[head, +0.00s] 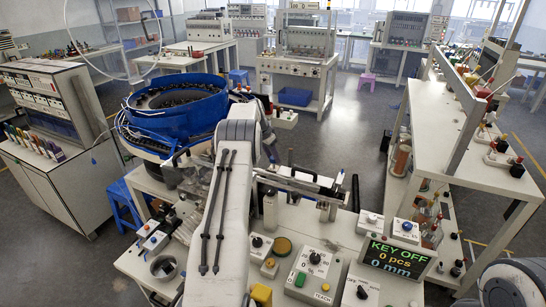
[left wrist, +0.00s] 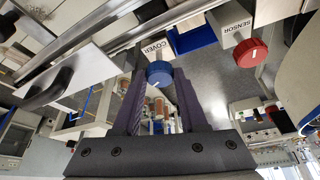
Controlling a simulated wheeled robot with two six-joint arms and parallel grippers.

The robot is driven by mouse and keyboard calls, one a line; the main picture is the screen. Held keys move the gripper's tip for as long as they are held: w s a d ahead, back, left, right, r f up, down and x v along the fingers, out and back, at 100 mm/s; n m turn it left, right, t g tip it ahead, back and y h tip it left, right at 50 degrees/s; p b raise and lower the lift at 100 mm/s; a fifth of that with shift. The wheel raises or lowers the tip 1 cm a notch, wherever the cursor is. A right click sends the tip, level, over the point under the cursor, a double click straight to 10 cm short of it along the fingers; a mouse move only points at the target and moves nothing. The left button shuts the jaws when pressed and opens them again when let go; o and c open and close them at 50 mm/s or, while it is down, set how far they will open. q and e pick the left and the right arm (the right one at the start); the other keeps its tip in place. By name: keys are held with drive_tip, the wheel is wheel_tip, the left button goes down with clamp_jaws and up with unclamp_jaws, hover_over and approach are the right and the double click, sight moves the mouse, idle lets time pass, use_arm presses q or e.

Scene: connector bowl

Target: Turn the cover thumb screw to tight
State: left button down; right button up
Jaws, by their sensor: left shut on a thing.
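The cover thumb screw is a blue round knob (left wrist: 159,76) with a white mark, under a white block labelled COVER (left wrist: 156,50) in the left wrist view. My left gripper (left wrist: 161,82) has its two dark fingers on either side of this knob and is shut on it. The angle of its mark against any tight mark cannot be read. In the head view my left arm reaches forward to the blue feeder bowl (head: 180,106); the arm hides the knob and most of the gripper there. My right gripper is out of view.
A red knob (left wrist: 251,53) on a block labelled SENSOR is to the right of the blue one. Metal rails (left wrist: 110,38) run close by on the left. A control panel (head: 310,262) and a display (head: 397,257) reading KEY OFF stand near the bench front.

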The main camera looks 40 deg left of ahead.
use_arm(q)
drive_tip(key=shift+a+r+m+h+p, duration=0.15)
drive_tip(key=shift+m+h+p, duration=0.35)
drive_tip(key=shift+m, duration=0.7)
drive_tip(key=shift+c, duration=2.2)
unclamp_jaws()
drive_tip(key=shift+r, duration=0.1)
drive_tip(key=b+v, duration=0.2)
drive_tip(key=v, duration=0.8)
drive_tip(key=shift+b, duration=0.3)
